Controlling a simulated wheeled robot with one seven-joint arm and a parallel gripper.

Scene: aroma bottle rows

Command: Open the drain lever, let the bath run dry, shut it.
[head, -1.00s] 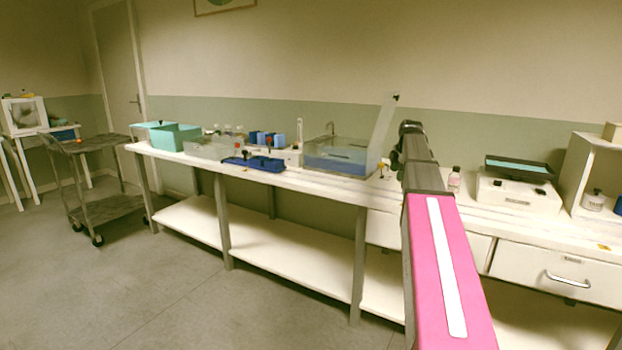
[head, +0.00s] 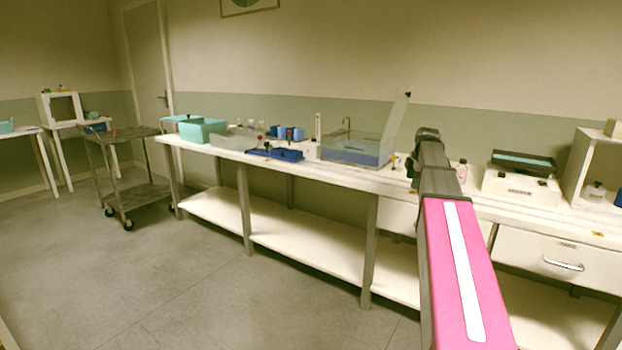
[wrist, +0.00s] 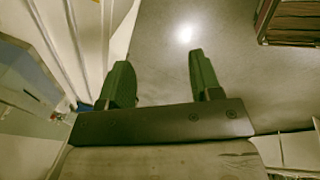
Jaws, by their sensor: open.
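The bath (head: 352,150) is a clear-walled tank on the long bench, with bluish water low in it. Its clear lid (head: 396,116) stands tilted up at the right side, and a tap (head: 346,124) rises behind it. A small yellow and dark piece (head: 394,160) shows at the bath's right end; I cannot tell whether it is the drain lever. My gripper (wrist: 160,78) shows in the wrist view with its two green fingers apart and nothing between them. The floor lies beyond them. In the head view my arm hides the gripper and part of the bench.
The bench (head: 330,174) also carries a blue rack (head: 274,154), a teal bin (head: 202,131) and a balance-like device (head: 521,180). A drawer (head: 540,262) is closed below right. A grey cart (head: 134,185) stands left. The floor in front is clear.

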